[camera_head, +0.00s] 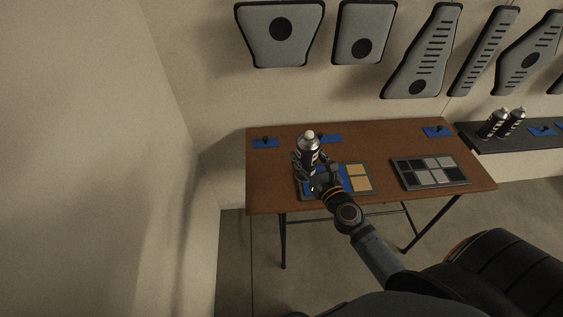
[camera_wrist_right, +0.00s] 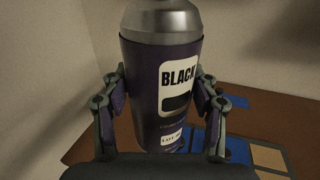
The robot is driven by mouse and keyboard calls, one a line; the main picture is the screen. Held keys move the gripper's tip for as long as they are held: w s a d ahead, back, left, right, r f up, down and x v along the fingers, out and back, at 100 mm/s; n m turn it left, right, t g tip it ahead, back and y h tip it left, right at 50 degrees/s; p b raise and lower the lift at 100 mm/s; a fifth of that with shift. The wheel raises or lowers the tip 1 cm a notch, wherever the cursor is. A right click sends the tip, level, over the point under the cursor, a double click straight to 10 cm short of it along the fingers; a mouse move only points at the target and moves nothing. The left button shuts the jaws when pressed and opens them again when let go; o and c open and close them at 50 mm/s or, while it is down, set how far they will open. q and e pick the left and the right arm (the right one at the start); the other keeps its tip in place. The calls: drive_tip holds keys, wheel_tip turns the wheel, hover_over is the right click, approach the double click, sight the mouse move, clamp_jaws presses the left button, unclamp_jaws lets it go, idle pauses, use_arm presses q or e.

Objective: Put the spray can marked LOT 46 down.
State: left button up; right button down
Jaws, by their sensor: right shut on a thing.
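My right gripper (camera_head: 318,174) is shut on a spray can (camera_head: 308,150) over the left part of the brown table. The can is upright, with a dark body and a silver top. In the right wrist view the can (camera_wrist_right: 160,80) sits between the two fingers of the gripper (camera_wrist_right: 160,100). Its label reads BLACK, with a small white lot label lower down that I cannot read clearly. I cannot tell whether the can's base touches anything. My left gripper is not in view.
The brown table (camera_head: 395,138) holds a tray with blue and tan squares (camera_head: 359,184), a tray of grey and black squares (camera_head: 430,170), and blue patches with small dark items (camera_head: 265,143). Two more cans (camera_head: 503,123) stand on a dark shelf at right. Grey panels (camera_head: 280,35) hang on the wall.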

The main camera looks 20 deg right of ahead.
drive_tip(key=w+a+f+b, duration=0.6)
drive_tip(key=a+f, duration=0.1)
drive_tip(key=a, duration=0.1)
drive_tip(key=shift+w+a+f, duration=0.25)
drive_tip(key=shift+f, duration=0.15)
drive_tip(key=f+b, duration=0.2)
drive_tip(key=f, duration=0.1)
drive_tip(key=f+b, duration=0.1)
drive_tip(key=b, duration=0.1)
drive_tip(key=shift+w+a+f, duration=0.2)
drive_tip(key=shift+w+a, duration=0.05)
drive_tip(key=shift+a, duration=0.1)
drive_tip(key=shift+r, duration=0.25)
drive_tip(key=shift+f, duration=0.2)
drive_tip(key=shift+c, duration=1.8)
unclamp_jaws()
